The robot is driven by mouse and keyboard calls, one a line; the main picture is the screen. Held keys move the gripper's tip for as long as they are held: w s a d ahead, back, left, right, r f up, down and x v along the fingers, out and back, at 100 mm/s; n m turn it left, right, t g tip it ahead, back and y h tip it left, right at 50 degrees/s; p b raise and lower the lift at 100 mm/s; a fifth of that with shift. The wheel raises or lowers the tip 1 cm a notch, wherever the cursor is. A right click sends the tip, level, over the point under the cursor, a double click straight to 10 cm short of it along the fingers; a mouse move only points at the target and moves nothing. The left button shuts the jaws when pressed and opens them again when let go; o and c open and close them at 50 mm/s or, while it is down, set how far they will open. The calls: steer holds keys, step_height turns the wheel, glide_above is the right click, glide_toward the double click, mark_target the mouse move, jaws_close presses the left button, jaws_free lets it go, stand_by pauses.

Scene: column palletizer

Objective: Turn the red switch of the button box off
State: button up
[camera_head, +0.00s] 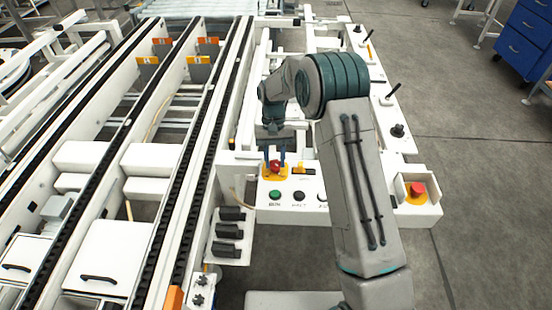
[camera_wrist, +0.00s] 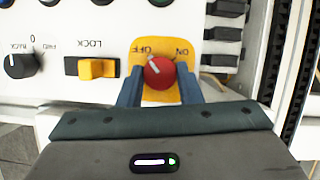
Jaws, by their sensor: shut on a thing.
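The button box (camera_head: 262,206) is a white panel at the near end of the conveyor frame. Its red switch (camera_wrist: 158,73) is a round knob on a yellow plate (camera_wrist: 143,48) marked OFF and ON. The knob's white mark points up and left, toward the OFF lettering. My gripper (camera_wrist: 160,78) has its two blue fingers on either side of the knob and is shut on it. In the head view, the red switch (camera_head: 275,166) shows between the fingers of my gripper (camera_head: 274,158).
A yellow LOCK slider (camera_wrist: 97,68) and a black BACK/FWD knob (camera_wrist: 20,65) sit left of the switch in the wrist view. A green button (camera_head: 275,195) is in front of it in the head view. A red emergency button (camera_head: 417,189) stands at the right.

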steer(key=shift+n+h, duration=0.3)
steer(key=shift+n, duration=0.3)
steer(key=o, duration=1)
steer(key=v, duration=1.4)
steer(key=shift+s, duration=0.15)
